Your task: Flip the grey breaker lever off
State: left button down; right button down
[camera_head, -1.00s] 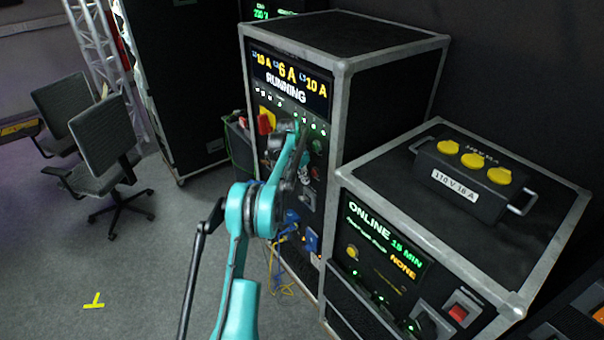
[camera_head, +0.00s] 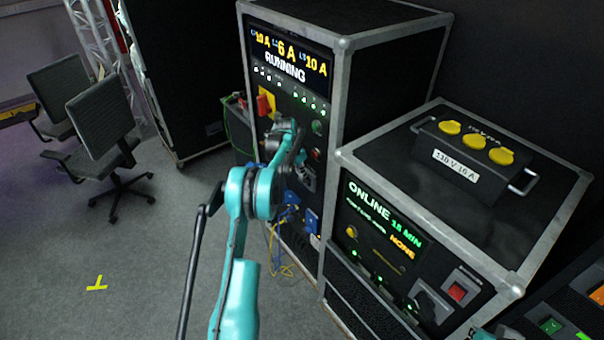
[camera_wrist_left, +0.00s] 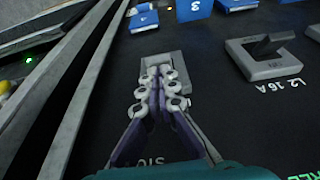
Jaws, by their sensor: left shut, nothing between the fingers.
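A grey breaker (camera_wrist_left: 176,62) on the black panel lies under my left gripper's fingertips in the left wrist view; the fingers cover most of it, so its lever position is hidden. A second grey breaker (camera_wrist_left: 265,55), marked L2 16 A, stands to the right with its dark lever in plain view. My left gripper (camera_wrist_left: 164,78) is shut and empty, its fingertips over the first breaker; I cannot tell whether they touch it. In the head view the left gripper (camera_head: 294,160) is small and partly hidden against the tall rack (camera_head: 330,90).
Blue sockets (camera_wrist_left: 193,8) line the panel above the breakers. A red-and-yellow switch (camera_head: 265,105) sits higher on the rack. A lower case (camera_head: 445,225) stands to the right, carrying a socket box (camera_head: 475,160). Chairs (camera_head: 105,130) and open floor are at left.

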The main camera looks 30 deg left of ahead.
pick_arm(q)
jog(key=shift+s+a+f+b, duration=0.1)
jog(key=shift+s+b, duration=0.1)
jog(key=shift+b, duration=0.1)
jog(key=shift+s+f+t, duration=0.1)
jog(key=shift+t, duration=0.3)
notch_tip(320, 180, down, 5)
jog(key=s+a+t+h+b, duration=0.1)
jog(key=s+t+h+b, duration=0.1)
jog(key=t+b, duration=0.4)
jog(key=h+b, duration=0.1)
jog(key=b, duration=0.4)
jog(key=shift+s+f, duration=0.2)
jog(key=shift+s, duration=0.15)
jog(key=shift+r, duration=0.1)
jog(key=shift+r, duration=0.75)
jog(key=shift+a, duration=0.1)
